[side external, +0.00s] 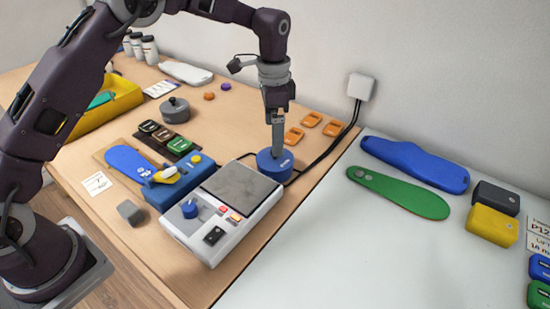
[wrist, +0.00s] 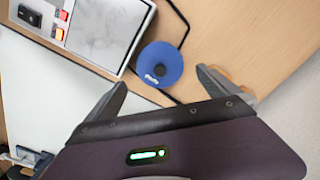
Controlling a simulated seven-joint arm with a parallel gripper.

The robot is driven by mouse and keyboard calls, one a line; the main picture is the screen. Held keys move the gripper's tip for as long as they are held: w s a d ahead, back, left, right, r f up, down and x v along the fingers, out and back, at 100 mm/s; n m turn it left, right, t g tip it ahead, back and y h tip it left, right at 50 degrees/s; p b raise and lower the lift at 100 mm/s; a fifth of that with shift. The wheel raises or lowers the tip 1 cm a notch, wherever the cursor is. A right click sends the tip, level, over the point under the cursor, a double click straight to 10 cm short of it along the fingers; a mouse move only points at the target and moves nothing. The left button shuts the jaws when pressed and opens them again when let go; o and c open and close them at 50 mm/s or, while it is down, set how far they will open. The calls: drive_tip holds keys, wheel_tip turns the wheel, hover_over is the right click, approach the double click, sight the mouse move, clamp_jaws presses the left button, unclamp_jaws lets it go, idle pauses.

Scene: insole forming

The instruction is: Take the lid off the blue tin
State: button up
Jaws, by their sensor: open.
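The blue tin (side external: 270,168) stands on the wooden table behind the grey-topped machine. In the wrist view the tin (wrist: 168,75) shows from above as a round blue top with a small dark knob at its middle and white lettering near the edge. The lid appears to be on; the seam is too small to see. My gripper (side external: 277,150) points down right over the tin, close to its top. In the wrist view my gripper (wrist: 163,77) is open and empty, with the tin between and just beyond the fingertips. I cannot tell whether the fingers touch it.
The white machine (side external: 210,245) with its grey plate stands close in front of the tin. Black cables (side external: 325,152) run beside the tin to a wall box (side external: 362,86). Orange pieces (side external: 294,134) lie behind. A dark grey lidded tin (side external: 175,112) stands further left.

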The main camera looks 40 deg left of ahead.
sight(265, 160)
wheel_tip(265, 160, down, 7)
drive_tip(key=shift+d+r, duration=0.1)
drive_tip(key=shift+d, duration=0.05)
drive_tip(key=shift+c, duration=0.4)
drive_tip(key=c, duration=1.1)
